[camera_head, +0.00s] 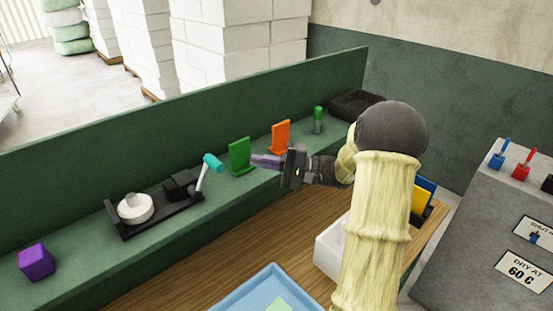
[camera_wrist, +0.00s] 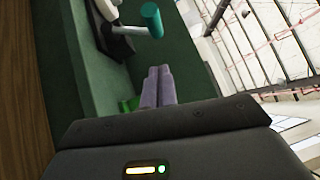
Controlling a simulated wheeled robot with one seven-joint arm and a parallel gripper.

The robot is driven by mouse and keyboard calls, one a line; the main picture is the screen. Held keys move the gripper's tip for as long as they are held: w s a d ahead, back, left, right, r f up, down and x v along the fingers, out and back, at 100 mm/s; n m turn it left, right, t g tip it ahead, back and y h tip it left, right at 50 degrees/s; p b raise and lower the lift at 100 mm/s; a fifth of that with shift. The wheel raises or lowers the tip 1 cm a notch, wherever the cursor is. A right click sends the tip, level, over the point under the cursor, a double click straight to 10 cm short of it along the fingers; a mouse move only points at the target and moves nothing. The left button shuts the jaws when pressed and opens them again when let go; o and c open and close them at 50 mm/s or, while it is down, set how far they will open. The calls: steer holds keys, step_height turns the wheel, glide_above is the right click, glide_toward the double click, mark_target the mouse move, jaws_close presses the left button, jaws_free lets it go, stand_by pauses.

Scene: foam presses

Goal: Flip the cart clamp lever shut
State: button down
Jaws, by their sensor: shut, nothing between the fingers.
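A clamp on a black base (camera_head: 165,212) sits on the green ledge, with a white round piece (camera_head: 135,208) at its left end. Its pale lever (camera_head: 202,180) stands up, tilted right, and ends in a teal handle (camera_head: 213,163). The teal handle also shows at the top of the wrist view (camera_wrist: 151,20). My gripper (camera_head: 256,160) is shut and empty, right of the handle and apart from it. Its fingertips (camera_wrist: 158,70) point toward the handle side in the wrist view.
A green stand (camera_head: 240,157), an orange stand (camera_head: 281,137), a green-topped item (camera_head: 318,120) and a black tray (camera_head: 355,105) line the ledge. A purple cube (camera_head: 36,262) is far left. A blue tray (camera_head: 245,296) and white bin (camera_head: 330,250) are on the wooden top.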

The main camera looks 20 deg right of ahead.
steer(key=a+r+p, duration=0.1)
steer(key=a+p, duration=0.1)
steer(key=a, duration=0.5)
steer(key=shift+w+r+p, duration=0.15)
steer(key=shift+p, duration=0.2)
steer(key=shift+a+r, duration=0.15)
